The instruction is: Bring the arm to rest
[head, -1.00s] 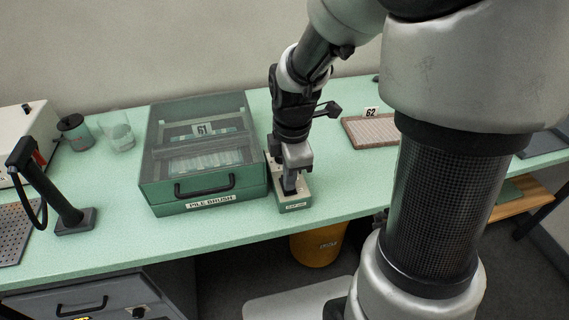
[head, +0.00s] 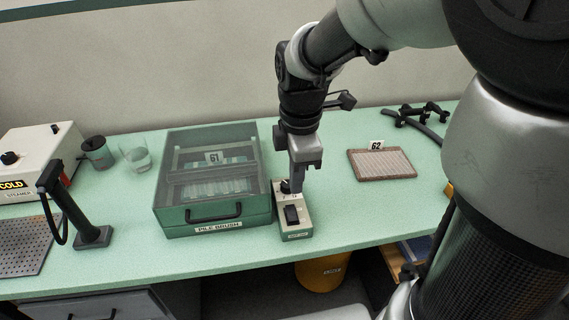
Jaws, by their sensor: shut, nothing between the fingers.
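My gripper (head: 298,188) is shut and empty. It points down just above the small control box (head: 295,216) with a dark knob and a dark rocker switch, near its back end. I cannot tell whether the fingertips touch the box. My arm reaches in from the upper right. The green pile brush case (head: 240,229) stands to the left of the control box, its clear lid down, with the tag 61 inside.
A tufted sample (head: 384,165) with tag 62 lies to the right, with a black bracket (head: 415,120) behind it. A steamer (head: 38,150), a black-handled tool (head: 92,236), a dark jar (head: 97,154) and a glass (head: 136,156) stand at left. Bench room is free around the sample.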

